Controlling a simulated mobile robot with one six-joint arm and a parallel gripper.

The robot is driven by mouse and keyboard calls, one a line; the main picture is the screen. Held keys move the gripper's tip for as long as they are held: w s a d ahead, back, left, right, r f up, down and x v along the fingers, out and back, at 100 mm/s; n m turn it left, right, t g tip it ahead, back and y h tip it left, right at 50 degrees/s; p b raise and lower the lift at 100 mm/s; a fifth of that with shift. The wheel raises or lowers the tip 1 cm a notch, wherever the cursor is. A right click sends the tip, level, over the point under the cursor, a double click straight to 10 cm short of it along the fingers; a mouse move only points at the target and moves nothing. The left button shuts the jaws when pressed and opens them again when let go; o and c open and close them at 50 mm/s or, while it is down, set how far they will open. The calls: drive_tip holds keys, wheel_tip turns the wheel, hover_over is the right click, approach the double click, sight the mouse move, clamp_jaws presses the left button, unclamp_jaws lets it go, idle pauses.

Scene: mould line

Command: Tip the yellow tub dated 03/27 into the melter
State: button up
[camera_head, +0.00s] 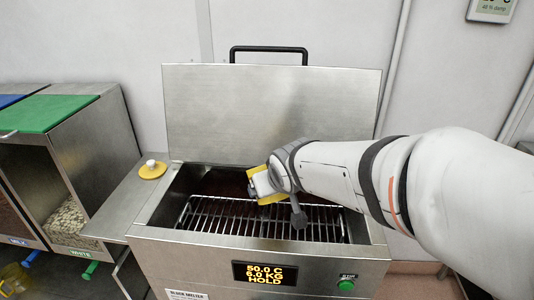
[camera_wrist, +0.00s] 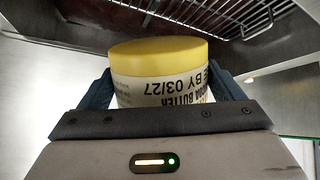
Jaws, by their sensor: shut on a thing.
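My gripper (camera_head: 258,186) is shut on a yellow tub (camera_head: 265,184) and holds it over the open melter (camera_head: 150,232), above its wire grid (camera_head: 245,214). In the wrist view the tub (camera_wrist: 158,58) sits between both jaws (camera_wrist: 165,88). Its white label (camera_wrist: 165,90) reads "butter" and "by 03/27", upside down in the picture. The tub's yellow end points towards the melter's inside. I cannot see the tub's contents or anything pouring. The melter lid (camera_head: 270,110) stands open; its display (camera_head: 265,273) reads 50.0 C, 6.0 kg, hold.
A yellow disc with a white knob (camera_head: 152,170) lies on the side shelf (camera_head: 125,202) left of the melter. Bins with a green lid (camera_head: 45,113) and pale pellets (camera_head: 68,220) stand further left. A green button (camera_head: 346,286) is on the melter front.

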drive_tip(key=shift+w+r+g+h+p, duration=0.1)
drive_tip(key=shift+r+g+h+p, duration=0.4)
drive_tip(key=shift+p, duration=1.15)
drive_tip(key=shift+r+g+p, duration=0.1)
drive_tip(key=shift+g+p, duration=0.7)
drive_tip(key=shift+p, duration=0.8)
drive_tip(key=shift+w+a+f+g+p, duration=0.1)
drive_tip(key=shift+g+p, duration=0.2)
drive_tip(key=shift+p, duration=0.4)
